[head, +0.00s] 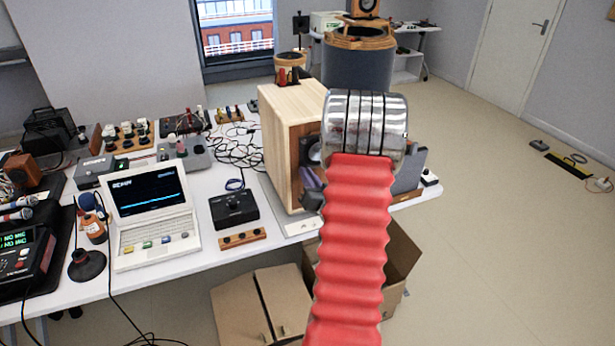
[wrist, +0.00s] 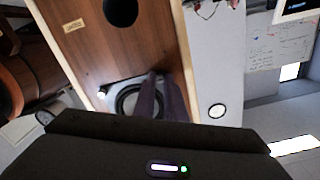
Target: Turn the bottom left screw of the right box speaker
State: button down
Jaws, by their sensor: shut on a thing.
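The box speaker (head: 287,145) stands on the table, its pale wood side facing me and its brown front turned right. In the wrist view its brown front (wrist: 125,50) shows a dark round hole, a label and a round driver (wrist: 130,98) on a grey plate. A bright screw head (wrist: 102,92) shows at one corner of that plate. My gripper (wrist: 162,76) has its purple fingers together at another corner, shut on a screw that the fingertips hide. In the head view my gripper (head: 311,180) is low at the speaker's front, partly behind my red arm.
A laptop (head: 153,215), a black box (head: 234,208) and loose cables crowd the white table (head: 195,262) left of the speaker. The floor at right is mostly clear.

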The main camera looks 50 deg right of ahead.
jog(key=shift+f, duration=0.15)
jog(key=c, duration=1.8)
grip_release()
jog(key=shift+s, duration=0.1)
jog(key=v, duration=1.3)
jog(key=shift+s+a, duration=0.25)
